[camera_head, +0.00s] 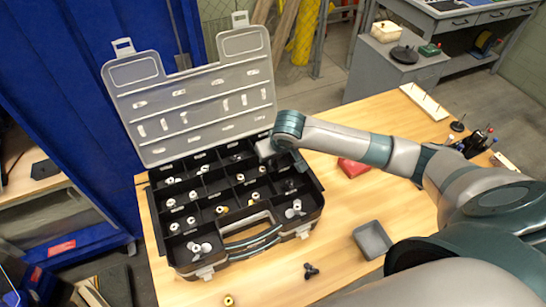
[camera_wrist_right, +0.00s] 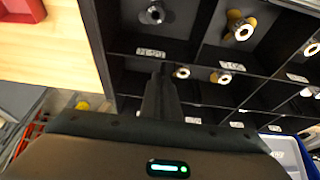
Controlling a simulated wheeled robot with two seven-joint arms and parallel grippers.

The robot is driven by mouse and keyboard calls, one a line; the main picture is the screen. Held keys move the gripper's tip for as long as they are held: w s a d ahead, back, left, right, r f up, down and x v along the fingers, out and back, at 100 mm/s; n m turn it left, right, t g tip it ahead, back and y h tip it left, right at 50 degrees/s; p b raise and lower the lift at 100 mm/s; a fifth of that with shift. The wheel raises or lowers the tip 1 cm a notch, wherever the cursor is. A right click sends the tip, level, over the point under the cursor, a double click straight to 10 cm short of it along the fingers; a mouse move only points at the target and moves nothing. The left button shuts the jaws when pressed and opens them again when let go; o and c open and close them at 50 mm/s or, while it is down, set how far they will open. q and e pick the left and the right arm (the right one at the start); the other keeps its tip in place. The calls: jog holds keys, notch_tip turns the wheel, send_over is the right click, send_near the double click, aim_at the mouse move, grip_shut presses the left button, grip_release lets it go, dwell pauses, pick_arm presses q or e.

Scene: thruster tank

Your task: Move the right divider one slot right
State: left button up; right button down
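The black organizer case (camera_head: 236,256) stands open on the wooden table, its grey lid (camera_head: 200,100) tilted back. Thin black walls divide its tray into compartments, several holding small white or yellow-ringed fittings. My right arm reaches over the case's far right part from the right. Its wrist hides some compartments there, and I cannot single out the right divider. In the wrist view, the dark fingers of my right gripper (camera_wrist_right: 162,95) are close together, pointing down among compartments (camera_wrist_right: 152,14) with white labels. I cannot tell whether a divider is between them. My left gripper is not in view.
A grey bin (camera_head: 372,240), a black knob-like part (camera_head: 311,270) and a yellow ring (camera_head: 229,300) lie in front and to the right of the case. The table between is clear.

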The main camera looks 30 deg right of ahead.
jog(key=shift+f, duration=1.2)
dwell(0.5)
jog(key=c, duration=1.9)
grip_release()
jog(key=shift+c, duration=0.2)
jog(key=shift+r, duration=0.1)
jog(key=b+v, duration=0.2)
jog(key=v, duration=1.5)
jog(key=shift+s+b, duration=0.15)
jog(key=shift+b, duration=0.25)
jog(key=shift+r, duration=0.15)
